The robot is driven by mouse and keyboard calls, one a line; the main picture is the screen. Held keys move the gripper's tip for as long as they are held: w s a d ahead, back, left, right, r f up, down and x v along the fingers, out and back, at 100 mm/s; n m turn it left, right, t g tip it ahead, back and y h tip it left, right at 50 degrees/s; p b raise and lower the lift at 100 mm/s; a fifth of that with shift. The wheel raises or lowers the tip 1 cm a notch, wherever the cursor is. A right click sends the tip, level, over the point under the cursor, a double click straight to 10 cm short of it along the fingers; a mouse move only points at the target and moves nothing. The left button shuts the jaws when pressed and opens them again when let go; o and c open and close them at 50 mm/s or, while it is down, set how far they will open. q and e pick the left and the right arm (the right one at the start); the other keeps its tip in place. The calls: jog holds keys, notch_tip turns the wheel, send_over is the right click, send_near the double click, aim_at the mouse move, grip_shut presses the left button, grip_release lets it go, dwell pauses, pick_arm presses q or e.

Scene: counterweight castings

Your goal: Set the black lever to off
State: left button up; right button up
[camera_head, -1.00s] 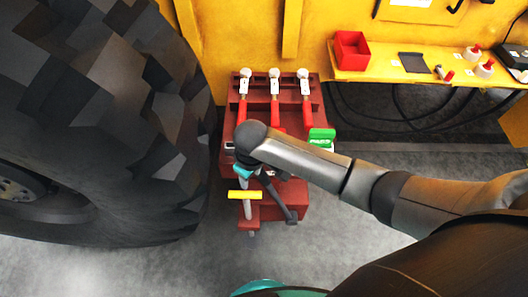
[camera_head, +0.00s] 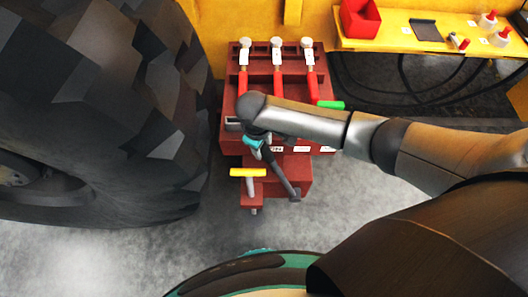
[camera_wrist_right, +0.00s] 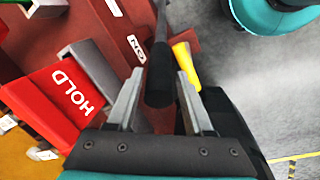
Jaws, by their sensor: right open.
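The black lever (camera_head: 279,174) slants across the front of the red machine (camera_head: 300,172) in the head view. In the right wrist view its dark grip (camera_wrist_right: 158,85) lies between my two fingers, with a thin rod running up from it. My right gripper (camera_head: 256,143) is at the lever's upper end, partly hidden by my own wrist. In the wrist view the fingers of my right gripper (camera_wrist_right: 160,72) stand open on both sides of the grip; contact is unclear. An ON label (camera_wrist_right: 137,47) is left of the lever. My left gripper is out of view.
A yellow handle (camera_head: 248,172) is close to the lever. A red HOLD plate (camera_wrist_right: 70,95) and a grey block (camera_wrist_right: 98,65) lie left in the wrist view. Three red-handled levers (camera_head: 277,80) stand behind. A huge tyre (camera_head: 110,110) borders the left. A yellow shelf (camera_head: 400,42) is at right.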

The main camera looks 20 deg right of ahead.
jog(key=shift+w+d+f+b, duration=0.15)
jog(key=shift+f+b, duration=0.1)
jog(key=shift+f, duration=0.7)
jog(key=shift+w+d+f+b, duration=0.1)
jog(key=shift+f+b, duration=0.15)
jog(key=shift+f, duration=0.65)
jog(key=shift+c, duration=0.4)
grip_shut()
